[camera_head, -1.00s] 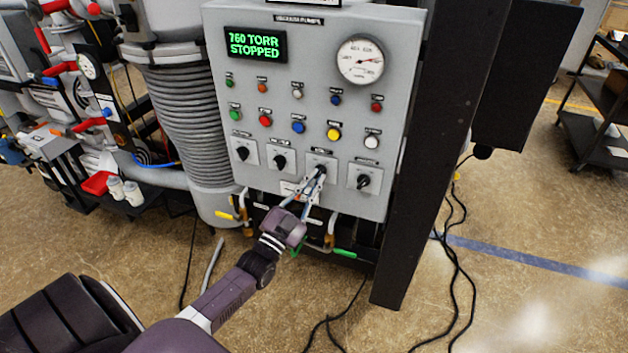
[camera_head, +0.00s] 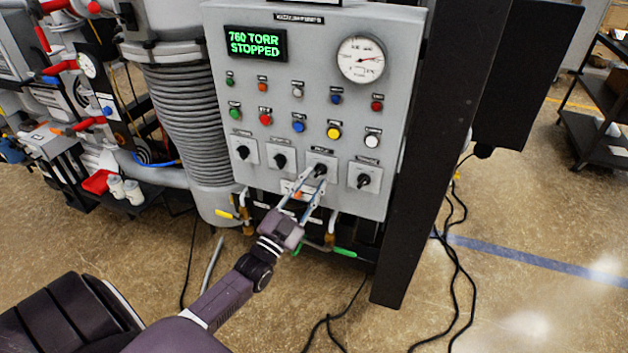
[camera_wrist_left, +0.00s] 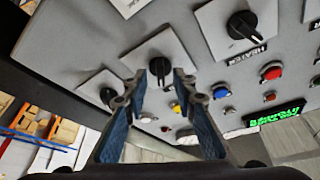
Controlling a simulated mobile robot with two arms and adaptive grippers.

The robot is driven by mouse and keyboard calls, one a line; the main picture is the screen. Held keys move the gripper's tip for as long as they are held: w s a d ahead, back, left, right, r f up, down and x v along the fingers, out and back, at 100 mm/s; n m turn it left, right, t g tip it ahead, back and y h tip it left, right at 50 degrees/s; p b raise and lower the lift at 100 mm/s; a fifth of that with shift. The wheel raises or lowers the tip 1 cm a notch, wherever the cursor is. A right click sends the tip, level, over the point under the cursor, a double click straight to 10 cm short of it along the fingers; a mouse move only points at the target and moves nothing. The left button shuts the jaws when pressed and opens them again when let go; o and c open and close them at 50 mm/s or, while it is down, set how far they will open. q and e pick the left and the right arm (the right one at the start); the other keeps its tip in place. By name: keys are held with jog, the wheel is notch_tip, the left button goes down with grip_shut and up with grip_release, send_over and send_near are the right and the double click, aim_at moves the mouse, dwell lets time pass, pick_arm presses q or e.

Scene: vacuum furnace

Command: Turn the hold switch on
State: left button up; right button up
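The grey control panel (camera_head: 225,95) has a row of black rotary switches along its bottom. My left gripper (camera_head: 309,188) is just below and in front of the third switch from the left (camera_head: 320,169). In the left wrist view, that black knob (camera_wrist_left: 160,67) shows between and beyond the fingertips of my left gripper (camera_wrist_left: 159,85). The fingers are apart and hold nothing; contact with the knob cannot be told. The switch to its right in the wrist view (camera_wrist_left: 242,25) is labelled HEATER. The third switch's label is too small to read. My right gripper is not in view.
The fourth switch (camera_head: 364,180) is close by on the right. Coloured buttons, a round gauge (camera_head: 361,59) and a green display (camera_head: 255,44) reading "760 TORR STOPPED" are above. A dark post (camera_head: 425,150) stands right of the panel. Pipes with yellow and green handles (camera_head: 344,252) run below.

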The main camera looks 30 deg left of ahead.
pick_arm(q)
jog(key=v, duration=1.1)
